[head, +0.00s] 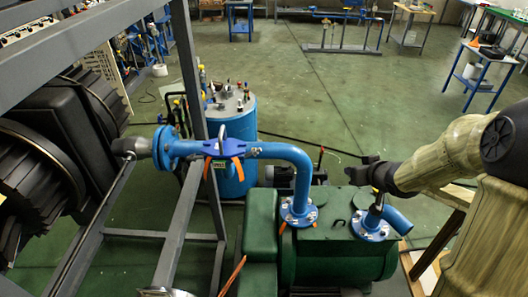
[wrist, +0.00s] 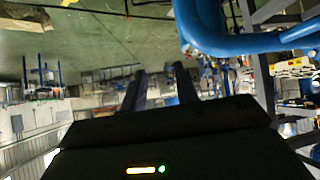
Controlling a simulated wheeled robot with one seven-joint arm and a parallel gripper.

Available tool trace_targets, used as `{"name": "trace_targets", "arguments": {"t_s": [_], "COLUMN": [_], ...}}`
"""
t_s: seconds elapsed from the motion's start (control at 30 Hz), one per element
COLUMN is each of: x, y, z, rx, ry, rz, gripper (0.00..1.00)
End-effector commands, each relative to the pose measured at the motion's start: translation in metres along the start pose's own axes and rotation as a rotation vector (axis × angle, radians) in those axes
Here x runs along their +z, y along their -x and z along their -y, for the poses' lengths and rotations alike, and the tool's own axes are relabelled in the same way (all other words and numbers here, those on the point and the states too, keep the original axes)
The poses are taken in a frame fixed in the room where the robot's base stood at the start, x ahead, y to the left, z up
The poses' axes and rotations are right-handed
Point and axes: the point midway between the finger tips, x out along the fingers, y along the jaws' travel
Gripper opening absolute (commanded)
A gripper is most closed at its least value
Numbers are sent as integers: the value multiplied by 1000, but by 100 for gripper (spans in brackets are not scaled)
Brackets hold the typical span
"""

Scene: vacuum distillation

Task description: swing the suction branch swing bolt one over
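The blue suction branch pipe (head: 275,151) runs from a flange (head: 163,148) on the left to an elbow that drops onto the green pump (head: 335,240). A dark blue clamp-like joint (head: 217,148) with orange strips (head: 238,168) sits midway along it. I cannot tell which small part there is swing bolt one. My gripper (head: 363,170) is to the right of the pipe elbow, above the pump's right end, apart from the joint. In the wrist view its two fingers (wrist: 160,72) stand apart with nothing between them. A blue pipe (wrist: 255,42) shows at the upper right there.
A second blue flanged stub (head: 371,224) rises from the pump close under my gripper. A blue tank (head: 233,145) stands behind the pipe. Grey frame posts (head: 196,90) stand at the left near the joint. Open green floor (head: 310,90) lies beyond.

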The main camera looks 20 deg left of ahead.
Motion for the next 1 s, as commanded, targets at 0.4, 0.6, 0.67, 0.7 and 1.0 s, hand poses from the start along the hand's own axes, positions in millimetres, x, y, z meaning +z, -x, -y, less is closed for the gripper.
{"name": "trace_targets", "arguments": {"t_s": [0.4, 0.6, 0.67, 0.7, 1.0], "x": [-56, -41, -37, -36, -34], "y": [-30, -4, 1, 3, 5], "z": [74, 86, 87, 87, 88], "rx": [-788, -1125, -1176, -1197, -1210], "ry": [80, 84, 86, 87, 90], "rz": [-391, -422, -419, -418, -416], "gripper": [30, 30, 30, 30, 30]}}
